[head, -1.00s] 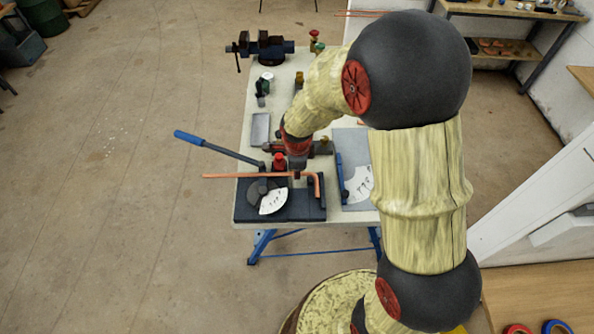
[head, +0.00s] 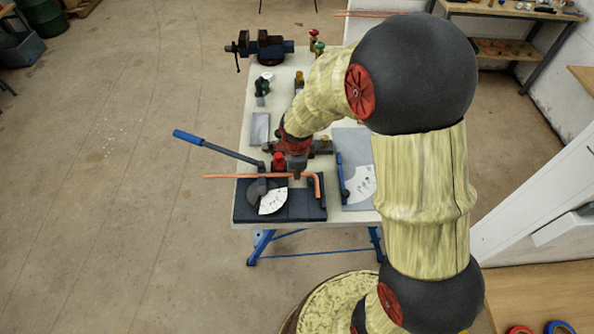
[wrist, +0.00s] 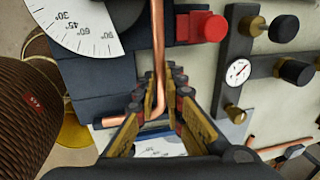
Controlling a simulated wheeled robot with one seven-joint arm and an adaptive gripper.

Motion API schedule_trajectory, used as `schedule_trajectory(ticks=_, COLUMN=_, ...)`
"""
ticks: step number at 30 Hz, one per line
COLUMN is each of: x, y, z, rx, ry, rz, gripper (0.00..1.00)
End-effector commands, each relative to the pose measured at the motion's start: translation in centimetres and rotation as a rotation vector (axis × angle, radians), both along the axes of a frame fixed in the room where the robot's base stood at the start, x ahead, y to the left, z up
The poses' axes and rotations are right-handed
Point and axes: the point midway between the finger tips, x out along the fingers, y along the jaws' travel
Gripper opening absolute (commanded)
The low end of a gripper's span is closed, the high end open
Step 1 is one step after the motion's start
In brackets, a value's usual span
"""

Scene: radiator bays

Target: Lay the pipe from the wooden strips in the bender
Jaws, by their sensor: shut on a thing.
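The copper pipe (head: 240,176) lies across the bender in the head view, its right end bent towards the front. It also shows in the wrist view (wrist: 158,45), running up from between the fingers, with its bend close to me. The bender has a dark base (head: 300,208), a white angle scale (head: 273,202) and a blue-gripped lever (head: 189,138) pointing left. My gripper (wrist: 157,88) is shut on the pipe near its bend, over the bender's right part. I cannot tell whether the pipe touches the bender's groove. I cannot make out the wooden strips.
A red knob (wrist: 208,27) and a gauge (wrist: 238,72) sit close beside my gripper. A plate with a white scale (head: 360,185) lies right of the bender. A vise (head: 262,47) stands at the bench's far edge. Another copper pipe (wrist: 285,146) shows at lower right in the wrist view.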

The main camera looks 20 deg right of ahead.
Motion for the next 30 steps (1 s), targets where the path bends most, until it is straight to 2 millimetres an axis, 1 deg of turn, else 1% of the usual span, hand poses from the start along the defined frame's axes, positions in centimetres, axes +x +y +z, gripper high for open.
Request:
schedule_trajectory(ticks=13, x=0.0, y=0.0, z=-1.1, rx=0.000, ry=0.000, rz=0.000, gripper=0.00)
schedule_trajectory(ticks=30, x=0.0, y=0.0, z=-1.4, rx=0.000, ry=-0.001, rz=0.000, gripper=0.00)
